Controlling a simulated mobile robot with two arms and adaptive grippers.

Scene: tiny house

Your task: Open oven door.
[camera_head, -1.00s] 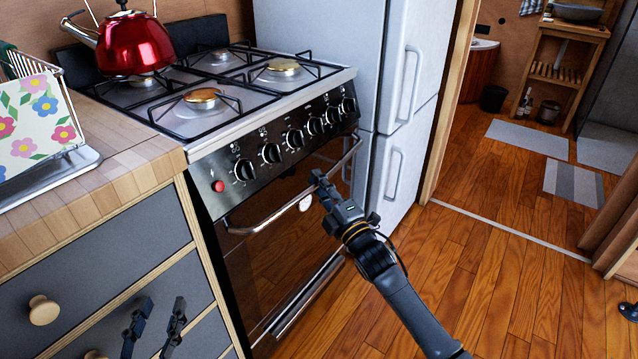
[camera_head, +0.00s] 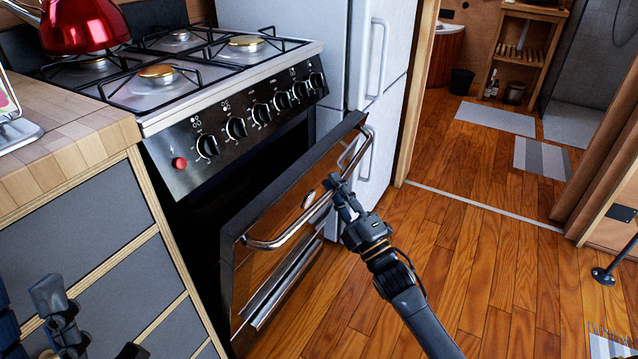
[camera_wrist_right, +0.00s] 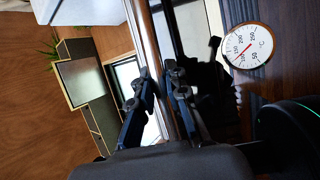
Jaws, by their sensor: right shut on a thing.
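The oven door (camera_head: 262,264) stands partly open, its top edge tilted out from the stove, with a dark gap behind it. A silver bar handle (camera_head: 277,243) runs along the door's upper front. My right gripper (camera_head: 335,184) is shut on the handle toward its right end. In the right wrist view the handle (camera_wrist_right: 149,45) passes between the fingers of the gripper (camera_wrist_right: 165,85), beside a round temperature dial (camera_wrist_right: 247,45). My left gripper (camera_head: 50,300) is at the lower left corner, in front of the drawers and away from the oven; its fingers are only partly visible.
The stove top (camera_head: 160,75) carries burners and a red kettle (camera_head: 82,25). Grey drawers (camera_head: 90,220) stand left of the oven, a white fridge (camera_head: 375,130) to its right. The wooden floor (camera_head: 470,260) in front and to the right is clear.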

